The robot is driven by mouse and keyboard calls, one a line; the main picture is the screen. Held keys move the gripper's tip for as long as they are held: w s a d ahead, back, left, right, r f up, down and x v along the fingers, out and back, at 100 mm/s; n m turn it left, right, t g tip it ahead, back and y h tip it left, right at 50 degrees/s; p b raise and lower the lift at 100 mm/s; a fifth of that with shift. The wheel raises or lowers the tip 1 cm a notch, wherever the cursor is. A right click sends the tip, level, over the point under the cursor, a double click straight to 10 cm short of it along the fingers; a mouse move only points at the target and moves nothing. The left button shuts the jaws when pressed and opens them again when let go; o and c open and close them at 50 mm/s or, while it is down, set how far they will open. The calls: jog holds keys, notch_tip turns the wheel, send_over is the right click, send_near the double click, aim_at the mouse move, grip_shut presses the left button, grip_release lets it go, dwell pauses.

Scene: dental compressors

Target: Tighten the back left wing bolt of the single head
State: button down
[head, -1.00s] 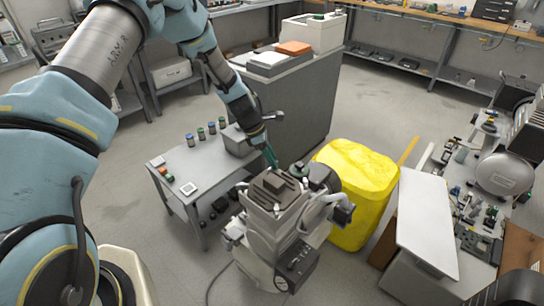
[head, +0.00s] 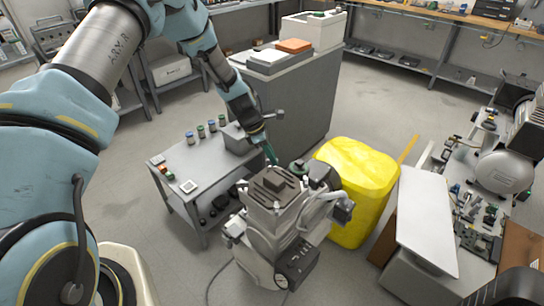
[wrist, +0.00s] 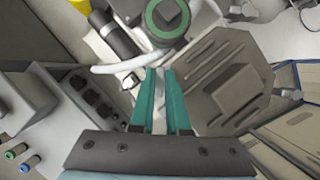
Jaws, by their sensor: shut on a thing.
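The single head is the grey ribbed block (head: 270,190) on top of the compressor in the middle of the head view. It also shows in the wrist view (wrist: 222,82), right of the fingers. My gripper (head: 272,160) points down at the back edge of this head. In the wrist view my gripper (wrist: 159,72) has its two teal fingers close together, with a narrow pale gap between them. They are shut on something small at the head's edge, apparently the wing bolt. The fingertips hide most of it, so its shape and seating cannot be told.
A green-ringed round part (wrist: 168,18) and a pale hose (wrist: 118,66) lie close to the fingertips. A grey cart (head: 190,172) with small jars stands left. Open floor lies behind the bin.

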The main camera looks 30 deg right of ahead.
jog(key=shift+m+b, duration=0.3)
jog(key=m+g+y+b, duration=0.1)
jog(key=m+b, duration=0.1)
jog(key=m, duration=0.1)
jog(key=shift+d+f+m, duration=0.1)
jog(key=shift+f+m, duration=0.05)
jog(key=shift+m, duration=0.15)
jog(key=m+b, duration=0.1)
jog(key=m, duration=0.1)
jog(key=m+g+y+b, duration=0.1)
jog(key=m+b, duration=0.1)
jog(key=shift+m+y, duration=0.3)
jog(key=m+y+b, duration=0.1)
jog(key=m+b, duration=0.1)
jog(key=m, duration=0.2)
jog(key=shift+y, duration=0.3)
jog(key=m+y, duration=0.1)
jog(key=m, duration=0.1)
jog(key=m+b, duration=0.1)
jog(key=m, duration=0.2)
jog(key=shift+y+b, duration=0.3)
jog(key=shift+y, duration=0.1)
jog(key=shift+r, duration=0.2)
jog(key=c, duration=0.9)
grip_release()
